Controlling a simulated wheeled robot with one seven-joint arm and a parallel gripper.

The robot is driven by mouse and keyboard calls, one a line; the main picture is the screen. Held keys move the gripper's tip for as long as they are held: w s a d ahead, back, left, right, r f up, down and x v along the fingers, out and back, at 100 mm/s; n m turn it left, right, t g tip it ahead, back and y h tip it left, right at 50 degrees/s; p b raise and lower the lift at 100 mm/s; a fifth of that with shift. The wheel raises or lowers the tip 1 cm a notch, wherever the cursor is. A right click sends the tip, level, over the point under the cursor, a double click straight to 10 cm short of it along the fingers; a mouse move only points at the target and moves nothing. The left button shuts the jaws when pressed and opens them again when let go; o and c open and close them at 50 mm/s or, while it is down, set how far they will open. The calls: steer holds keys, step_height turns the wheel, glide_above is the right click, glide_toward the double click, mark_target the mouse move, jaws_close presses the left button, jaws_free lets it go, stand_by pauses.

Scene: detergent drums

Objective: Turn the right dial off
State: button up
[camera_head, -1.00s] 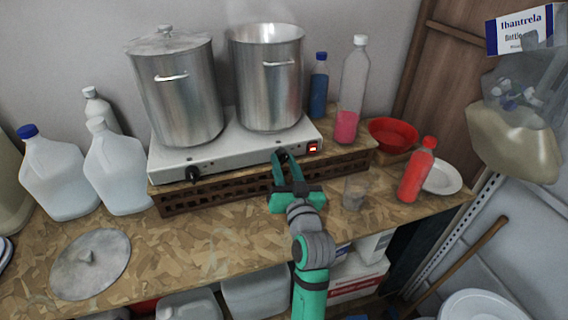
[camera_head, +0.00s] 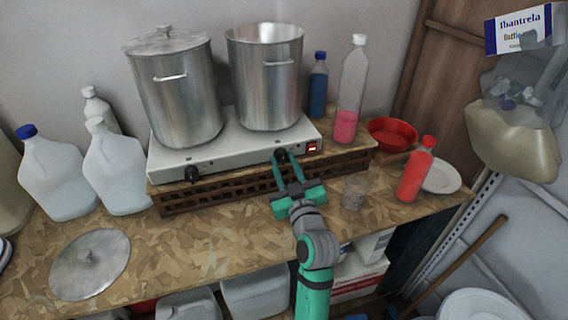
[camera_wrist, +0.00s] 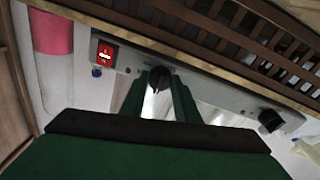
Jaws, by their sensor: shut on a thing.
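The right dial (camera_head: 281,155) is a black knob on the front face of the white two-plate hot plate (camera_head: 240,146). My gripper (camera_head: 283,162) has its green fingers shut on this dial; its tips partly hide it. In the wrist view the dial (camera_wrist: 159,78) sits between the two fingertips. The left dial (camera_head: 192,174) is free, and it also shows in the wrist view (camera_wrist: 271,120). A lit red switch (camera_head: 312,147) is to the right of the right dial, and it glows in the wrist view (camera_wrist: 106,52).
A lidded pot (camera_head: 177,95) and an open pot (camera_head: 267,80) stand on the hot plate. A brown lattice crate (camera_head: 230,187) is under it. A clear glass (camera_head: 353,192) stands close to the right of my gripper. A red bottle (camera_head: 416,170) is farther right.

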steer(key=shift+f, duration=0.1)
steer(key=o, duration=1)
steer(key=shift+o, duration=0.2)
steer(key=shift+s, duration=0.1)
steer(key=r+v, duration=0.1)
steer(key=v, duration=0.9)
steer(key=shift+s+f, duration=0.3)
steer(key=shift+f, duration=0.25)
steer(key=shift+d, duration=0.15)
